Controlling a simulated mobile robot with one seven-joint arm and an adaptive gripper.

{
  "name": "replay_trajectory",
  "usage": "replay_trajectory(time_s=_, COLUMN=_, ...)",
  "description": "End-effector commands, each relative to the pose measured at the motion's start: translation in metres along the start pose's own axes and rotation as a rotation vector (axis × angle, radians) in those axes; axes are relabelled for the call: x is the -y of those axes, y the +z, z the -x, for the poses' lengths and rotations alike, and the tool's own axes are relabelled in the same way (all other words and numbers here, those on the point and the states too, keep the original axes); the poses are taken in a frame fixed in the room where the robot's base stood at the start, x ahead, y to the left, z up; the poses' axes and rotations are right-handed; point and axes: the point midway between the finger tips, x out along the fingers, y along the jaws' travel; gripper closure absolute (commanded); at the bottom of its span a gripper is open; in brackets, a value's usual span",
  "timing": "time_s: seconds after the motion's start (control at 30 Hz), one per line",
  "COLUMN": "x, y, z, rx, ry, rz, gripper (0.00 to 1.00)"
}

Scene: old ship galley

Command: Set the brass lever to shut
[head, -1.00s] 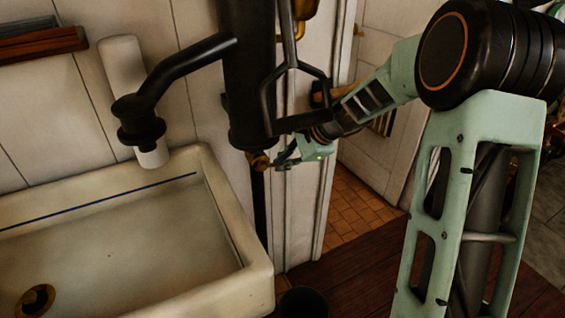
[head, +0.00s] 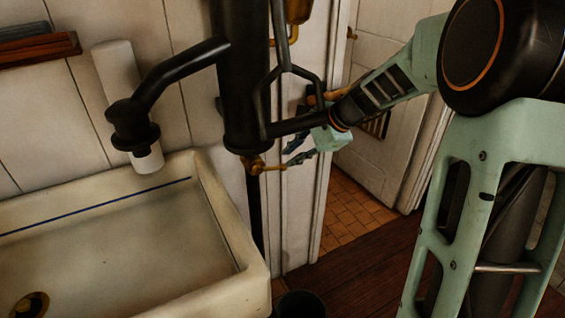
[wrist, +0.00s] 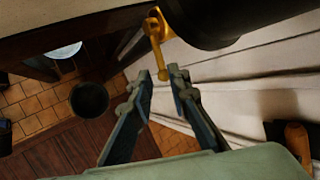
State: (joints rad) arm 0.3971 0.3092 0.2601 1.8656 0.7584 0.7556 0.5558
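The brass lever (head: 268,167) sits at the foot of the black upright pipe (head: 240,95), right of the sink. In the head view it points right, roughly level. In the wrist view the lever (wrist: 156,38) runs from its brass mount, and its free end lies in the picture between my fingertips. My gripper (head: 287,156) is just right of the lever's free end. In the wrist view my gripper (wrist: 160,76) is open, with a clear gap between the fingers. I cannot tell whether a finger touches the lever.
The white sink (head: 215,190) stands at the left. An open doorway lies behind my arm.

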Motion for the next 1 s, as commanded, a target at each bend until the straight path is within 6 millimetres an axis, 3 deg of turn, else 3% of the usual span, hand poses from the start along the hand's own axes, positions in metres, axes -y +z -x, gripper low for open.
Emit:
replay_trajectory(time_s=0.2, x=0.0, y=-0.001, z=0.035, rx=-0.002, ry=-0.001, rz=-0.001, gripper=0.84)
replay_trajectory(time_s=0.4, x=0.0, y=0.0, z=0.045, rx=0.0, ry=0.0, rz=-0.001, gripper=0.84)
replay_trajectory(time_s=0.63, x=0.0, y=0.0, z=0.045, rx=0.0, ry=0.0, rz=-0.001, gripper=0.85)
replay_trajectory(time_s=0.77, x=-0.003, y=0.002, z=0.043, rx=0.01, ry=-0.003, rz=-0.021, gripper=0.99)
replay_trajectory(time_s=1.0, x=-0.019, y=0.027, z=0.018, rx=0.108, ry=-0.06, rz=-0.265, gripper=1.0)
